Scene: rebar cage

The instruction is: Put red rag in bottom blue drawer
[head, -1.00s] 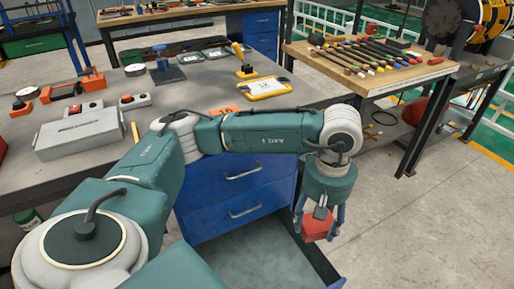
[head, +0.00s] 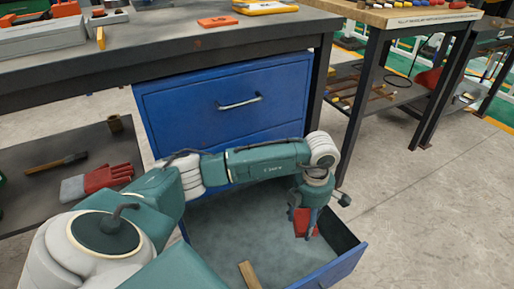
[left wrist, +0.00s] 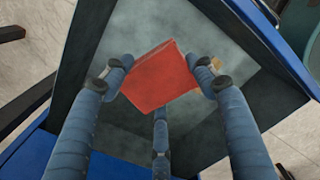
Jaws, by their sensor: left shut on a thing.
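The red rag (head: 303,220) is a folded red piece between the fingers of my left gripper (head: 306,226). The gripper is shut on it and points down over the open bottom blue drawer (head: 352,262), towards its right side. In the left wrist view the red rag (left wrist: 160,78) sits between the blue fingers of my left gripper (left wrist: 165,80), with the grey drawer floor behind it. I cannot tell whether the rag touches the floor. My right gripper is not in view.
A wooden piece (head: 249,275) lies in the drawer near its front. A closed blue drawer (head: 225,105) is above, under the grey workbench (head: 180,45). A lower shelf at left holds red and grey gloves (head: 97,181) and a hammer (head: 57,164).

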